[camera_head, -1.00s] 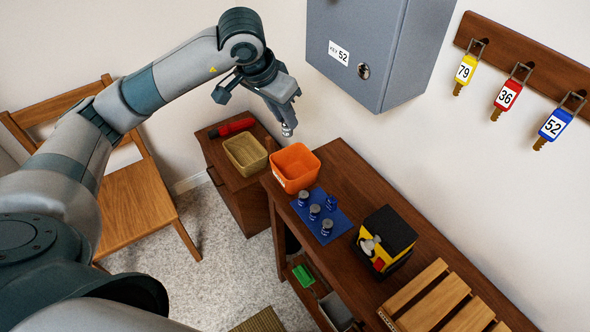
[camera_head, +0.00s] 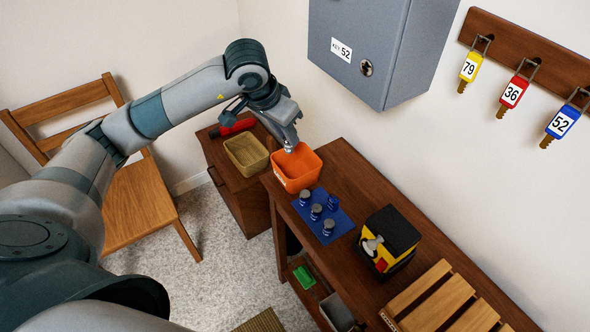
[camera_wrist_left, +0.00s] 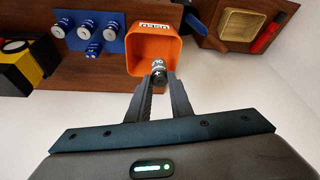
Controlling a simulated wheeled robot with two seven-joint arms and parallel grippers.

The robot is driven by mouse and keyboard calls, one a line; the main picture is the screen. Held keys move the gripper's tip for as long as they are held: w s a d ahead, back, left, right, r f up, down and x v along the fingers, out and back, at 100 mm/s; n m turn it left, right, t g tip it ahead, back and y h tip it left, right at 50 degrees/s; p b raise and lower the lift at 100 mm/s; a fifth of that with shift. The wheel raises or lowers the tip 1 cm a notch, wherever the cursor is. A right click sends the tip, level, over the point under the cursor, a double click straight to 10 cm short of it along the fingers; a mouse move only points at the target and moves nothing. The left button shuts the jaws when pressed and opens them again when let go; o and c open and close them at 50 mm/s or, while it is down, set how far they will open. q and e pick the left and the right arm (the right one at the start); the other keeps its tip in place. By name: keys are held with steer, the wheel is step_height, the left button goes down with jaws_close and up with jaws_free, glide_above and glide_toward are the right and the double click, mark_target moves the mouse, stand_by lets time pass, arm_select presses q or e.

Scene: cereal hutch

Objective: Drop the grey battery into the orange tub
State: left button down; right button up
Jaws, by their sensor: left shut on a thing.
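The orange tub (camera_head: 296,179) stands at the far end of the dark wooden bench. In the left wrist view the tub (camera_wrist_left: 172,55) shows a label reading USED on its rim. My left gripper (camera_head: 291,147) is at the tub's back edge in the head view, pointing down. In the left wrist view its fingers (camera_wrist_left: 159,82) are shut on the grey battery (camera_wrist_left: 158,68), which shows in front of the tub's opening. The fingers hide part of the battery. My right gripper is not in view.
A blue mat (camera_head: 338,222) with several blue-and-grey batteries lies beside the tub. A yellow-black device (camera_head: 387,240) and a wooden slatted rack (camera_head: 435,300) stand further along. A woven basket (camera_head: 246,155) and a red object (camera_head: 232,127) sit on the lower cabinet. A grey key box (camera_head: 375,55) hangs above.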

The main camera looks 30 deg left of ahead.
arm_select(q)
steer(key=c, duration=1.5)
jaws_free()
steer(key=shift+r, duration=0.25)
steer(key=b+v, duration=0.3)
steer(key=v, duration=1.4)
steer(key=shift+s+f, duration=0.1)
steer(key=shift+s, duration=0.05)
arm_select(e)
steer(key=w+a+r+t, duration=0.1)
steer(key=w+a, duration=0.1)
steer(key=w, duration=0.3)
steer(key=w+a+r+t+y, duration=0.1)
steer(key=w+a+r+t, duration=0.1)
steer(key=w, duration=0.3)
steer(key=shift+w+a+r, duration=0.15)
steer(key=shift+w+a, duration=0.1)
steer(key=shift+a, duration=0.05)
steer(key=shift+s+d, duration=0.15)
arm_select(q)
steer(key=shift+s, duration=0.1)
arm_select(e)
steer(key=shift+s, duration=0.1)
